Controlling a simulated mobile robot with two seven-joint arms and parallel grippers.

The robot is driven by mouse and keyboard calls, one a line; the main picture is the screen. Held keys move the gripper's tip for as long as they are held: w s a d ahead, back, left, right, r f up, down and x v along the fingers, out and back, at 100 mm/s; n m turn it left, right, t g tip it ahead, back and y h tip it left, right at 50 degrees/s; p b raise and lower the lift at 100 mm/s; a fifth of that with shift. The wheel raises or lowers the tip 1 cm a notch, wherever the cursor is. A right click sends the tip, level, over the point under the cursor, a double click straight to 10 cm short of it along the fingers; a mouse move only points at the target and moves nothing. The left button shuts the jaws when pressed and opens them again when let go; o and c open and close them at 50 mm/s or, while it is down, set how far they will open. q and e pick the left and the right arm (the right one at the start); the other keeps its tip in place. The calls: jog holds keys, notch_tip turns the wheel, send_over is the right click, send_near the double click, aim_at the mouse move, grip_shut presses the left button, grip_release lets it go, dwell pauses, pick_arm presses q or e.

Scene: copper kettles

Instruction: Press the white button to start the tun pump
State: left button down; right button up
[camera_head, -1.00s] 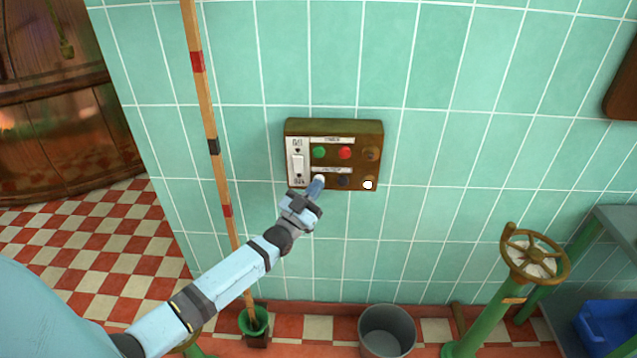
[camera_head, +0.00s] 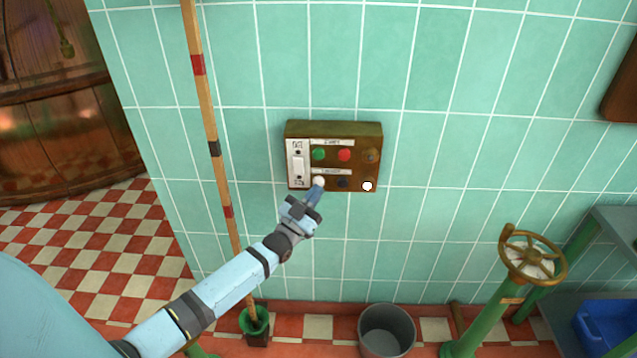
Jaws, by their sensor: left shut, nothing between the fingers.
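A brown control panel (camera_head: 335,131) is mounted on the green tiled wall. Its upper row has a green button (camera_head: 319,154), a red button (camera_head: 344,155) and a brownish one (camera_head: 371,156). Its lower row has a white button (camera_head: 318,181), a dark button (camera_head: 342,183) and a bright white round spot (camera_head: 367,186). My left gripper (camera_head: 314,194) is shut and empty, its fingertips just below the lower-left white button. I cannot tell whether they touch it. My right gripper is not in view.
A white switch plate (camera_head: 298,165) is on the panel's left side. A striped wooden pole (camera_head: 214,147) stands left of the panel. A grey bucket (camera_head: 387,330) is on the floor below. A valve wheel (camera_head: 533,254) on a green pipe is at the right.

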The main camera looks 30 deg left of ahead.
pick_arm(q)
jog(key=s+d+p, duration=0.1)
jog(key=s, duration=0.2)
jog(key=s+d+p, duration=0.1)
jog(key=shift+s+d+p, duration=0.15)
jog(key=shift+d+p, duration=0.15)
jog(key=shift+p, duration=0.05)
dwell(0.7)
jog(key=shift+s, duration=0.1)
